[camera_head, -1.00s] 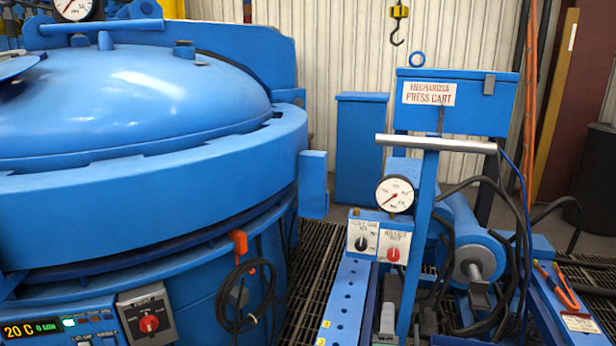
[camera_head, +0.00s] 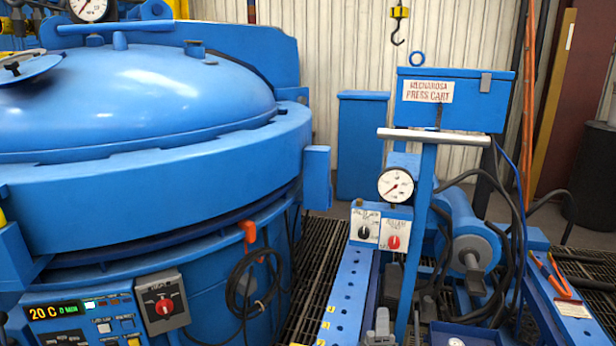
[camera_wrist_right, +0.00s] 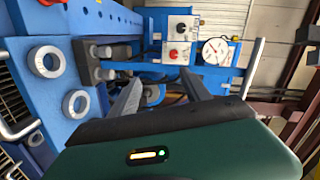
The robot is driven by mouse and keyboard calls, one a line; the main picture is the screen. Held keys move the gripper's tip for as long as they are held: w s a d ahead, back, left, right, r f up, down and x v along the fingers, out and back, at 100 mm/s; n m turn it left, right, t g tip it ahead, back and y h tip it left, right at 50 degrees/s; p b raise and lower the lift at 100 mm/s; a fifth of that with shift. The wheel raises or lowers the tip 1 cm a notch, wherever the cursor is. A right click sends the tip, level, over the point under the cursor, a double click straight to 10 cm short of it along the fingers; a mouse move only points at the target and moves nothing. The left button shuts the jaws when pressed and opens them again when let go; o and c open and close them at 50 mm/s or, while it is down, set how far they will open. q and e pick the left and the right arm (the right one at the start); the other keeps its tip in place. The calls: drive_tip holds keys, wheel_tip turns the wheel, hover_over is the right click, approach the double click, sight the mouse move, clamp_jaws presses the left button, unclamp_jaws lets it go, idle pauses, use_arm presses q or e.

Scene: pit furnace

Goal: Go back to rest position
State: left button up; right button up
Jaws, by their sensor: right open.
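My right gripper (camera_wrist_right: 161,79) shows in the right wrist view, its two grey fingers spread apart with nothing between them. Past the fingertips is the blue press cart, with its two-switch panel (camera_wrist_right: 180,40) and round gauge (camera_wrist_right: 216,51). In the head view the press cart (camera_head: 455,103) stands at the right, with its sign, gauge (camera_head: 396,185) and silver crossbar (camera_head: 433,137). I cannot make out my right gripper for certain in the head view. My left gripper is in neither view.
A big blue pit furnace (camera_head: 150,190) with a domed lid fills the left. Its panel reads 20 C, beside a red rotary switch (camera_head: 164,306). A hook (camera_head: 398,28) hangs at the back. Black cables (camera_head: 255,280) loop on the furnace side. Dark floor grating lies between furnace and cart.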

drive_tip(key=s+a+f+n+g+y, duration=0.1)
drive_tip(key=s+f+n+g+y, duration=0.4)
drive_tip(key=s+f+n, duration=0.45)
drive_tip(key=s+d+f+n+g+h, duration=0.1)
drive_tip(key=s+d+f+n+g, duration=0.2)
drive_tip(key=s, duration=0.4)
drive_tip(key=s+d+f+n+g, duration=0.1)
drive_tip(key=s+f+n+g, duration=0.2)
drive_tip(key=s+n+g, duration=0.3)
wheel_tip(320, 180, up, 31)
drive_tip(key=s+p, duration=0.1)
drive_tip(key=p, duration=3)
drive_tip(key=shift+s+d+m, duration=0.15)
drive_tip(key=shift+s+m, duration=0.2)
